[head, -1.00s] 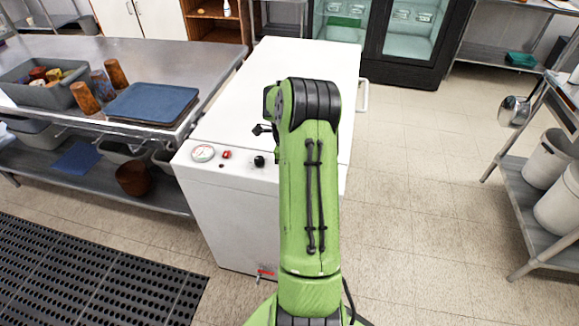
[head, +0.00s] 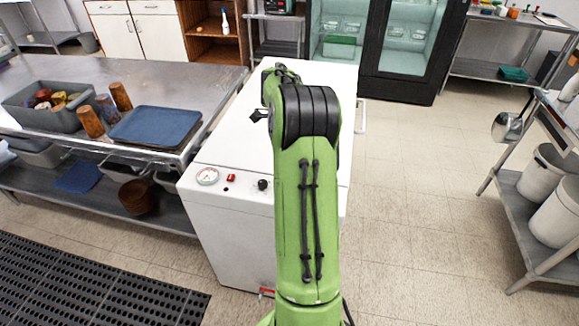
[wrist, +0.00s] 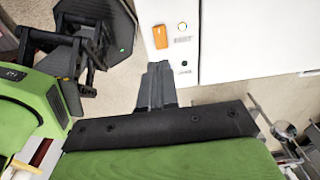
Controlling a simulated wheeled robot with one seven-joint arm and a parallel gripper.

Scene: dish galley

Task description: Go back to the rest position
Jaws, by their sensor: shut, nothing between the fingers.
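My green arm rises through the middle of the head view, with its black elbow joint uppermost, in front of a white chest-like machine (head: 240,225). A small dark end of my gripper (head: 258,115) shows just left of the elbow, over the machine's white top; the rest is hidden behind the arm. In the wrist view the grey fingers of my gripper (wrist: 157,86) are together and empty. They point toward a white panel (wrist: 245,45) with an orange part and a dark knob.
A steel table (head: 190,75) on the left bears a grey bin (head: 62,118), brown tumblers (head: 120,96) and blue trays (head: 155,125). A black mat (head: 90,285) lies front left. A shelf with white buckets (head: 555,215) stands right. Floor between machine and shelf is clear.

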